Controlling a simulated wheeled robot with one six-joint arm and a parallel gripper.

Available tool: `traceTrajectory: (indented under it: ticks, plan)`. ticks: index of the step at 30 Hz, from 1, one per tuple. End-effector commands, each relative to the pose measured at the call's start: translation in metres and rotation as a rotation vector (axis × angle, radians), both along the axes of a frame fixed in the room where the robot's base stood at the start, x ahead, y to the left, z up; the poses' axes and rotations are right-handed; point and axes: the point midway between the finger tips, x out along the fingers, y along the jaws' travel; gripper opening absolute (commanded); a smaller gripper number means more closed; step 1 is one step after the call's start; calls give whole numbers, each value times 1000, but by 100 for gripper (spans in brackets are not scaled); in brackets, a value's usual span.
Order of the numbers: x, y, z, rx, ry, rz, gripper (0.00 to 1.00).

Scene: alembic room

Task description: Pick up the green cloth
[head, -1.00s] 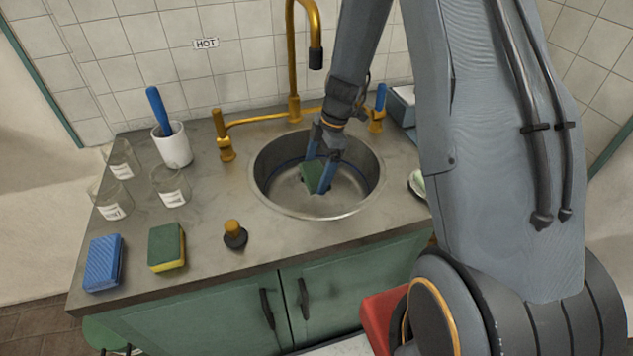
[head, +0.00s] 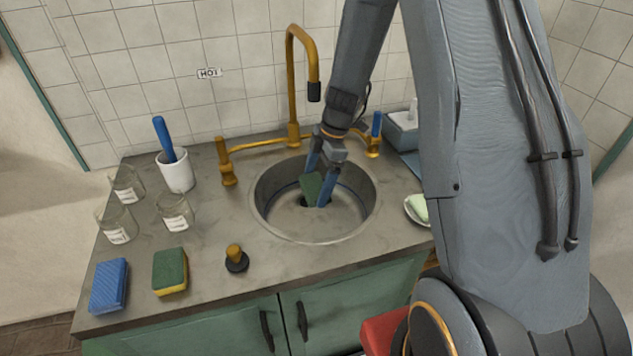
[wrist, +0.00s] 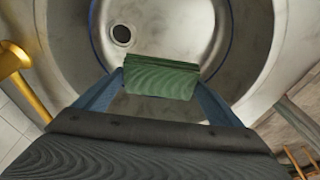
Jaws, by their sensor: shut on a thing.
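The green cloth (head: 312,186) is a small folded piece with a ribbed surface, and it also shows in the wrist view (wrist: 161,78). My gripper (head: 318,187) reaches down into the round metal sink (head: 350,220). Its two blue fingers are shut on the cloth, one on each side. In the wrist view the cloth spans the gap between the fingers, with the sink bowl and drain hole (wrist: 121,35) beyond it. I cannot tell whether the cloth's lower edge touches the sink bottom.
A brass faucet (head: 292,90) stands behind the sink. A black stopper with a brass knob (head: 236,258), a green-yellow sponge (head: 170,271), a blue sponge (head: 109,286), several glass jars and a white cup (head: 176,172) stand to the left. A soap dish (head: 418,209) is at right.

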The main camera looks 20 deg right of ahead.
Motion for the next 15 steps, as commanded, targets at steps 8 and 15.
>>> traceTrajectory:
  ticks: [8, 15]
  plan:
    - [-6, 0, 21, 0, 0, 0, 64]
    - [-10, 0, 36, 0, 0, 0, 64]
